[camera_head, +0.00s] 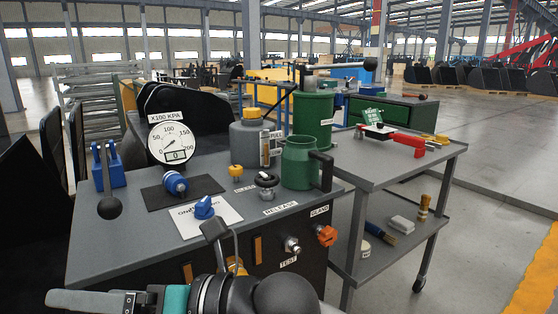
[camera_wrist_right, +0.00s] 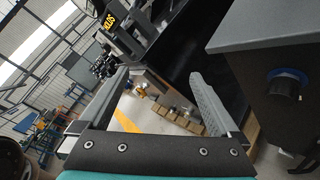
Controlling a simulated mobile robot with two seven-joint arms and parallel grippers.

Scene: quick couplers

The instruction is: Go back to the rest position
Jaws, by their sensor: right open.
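My right arm crosses the bottom of the head view, and its gripper (camera_head: 62,298) points left in front of the grey bench (camera_head: 110,262). In the right wrist view the gripper (camera_wrist_right: 160,75) has its two fingers wide apart with nothing between them. It is clear of the bench, whose corner (camera_wrist_right: 270,35) shows at the right of that view. My left gripper does not show in either view. On the bench are a round pressure gauge (camera_head: 172,139), a blue coupler (camera_head: 175,183) on a dark mat, and a smaller blue part (camera_head: 204,207) on a white card.
A green mug-like can (camera_head: 299,162), a grey bottle (camera_head: 247,138), a black ring knob (camera_head: 266,181) and a blue bracket (camera_head: 108,170) stand on the bench. An orange knob (camera_head: 326,235) sticks out of its front. A wheeled cart (camera_head: 440,155) stands to the right, with open floor beyond.

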